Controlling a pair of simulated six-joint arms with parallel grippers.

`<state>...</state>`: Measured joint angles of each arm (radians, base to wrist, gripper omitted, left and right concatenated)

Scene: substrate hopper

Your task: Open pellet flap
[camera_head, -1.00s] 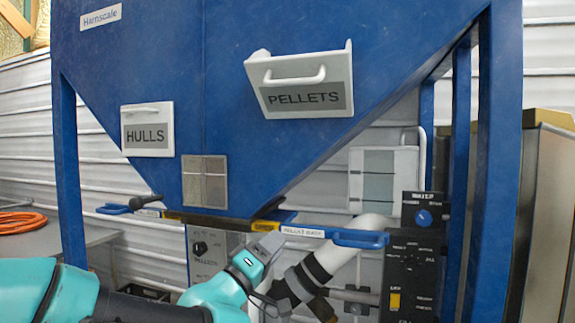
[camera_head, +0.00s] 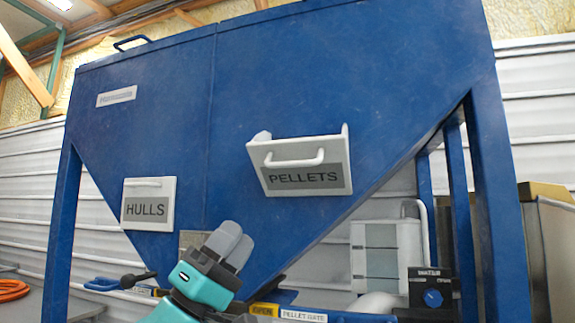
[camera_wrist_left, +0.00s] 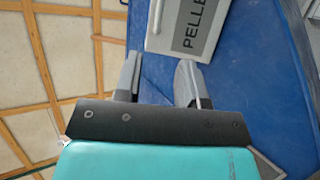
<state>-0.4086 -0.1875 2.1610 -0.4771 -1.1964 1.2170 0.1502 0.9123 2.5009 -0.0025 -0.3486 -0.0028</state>
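The white PELLETS flap (camera_head: 290,163) is on the blue hopper's front, with a white bar handle (camera_head: 294,160) near its upper edge. White side cheeks show at its top corners; I cannot tell how far it stands off the hopper. Part of the flap also shows at the top of the left wrist view (camera_wrist_left: 188,28). My left gripper (camera_head: 235,243) is below and left of the flap, apart from it, pointing up. In the left wrist view its fingers (camera_wrist_left: 160,76) are spread with nothing between them. My right gripper is not in view.
The white HULLS flap (camera_head: 148,204) is left of my gripper on the blue hopper (camera_head: 300,75). The PELLET GATE bar (camera_head: 302,315) and a black control panel (camera_head: 432,291) are below. Blue posts (camera_head: 498,200) stand at the right. The space before the PELLETS flap is clear.

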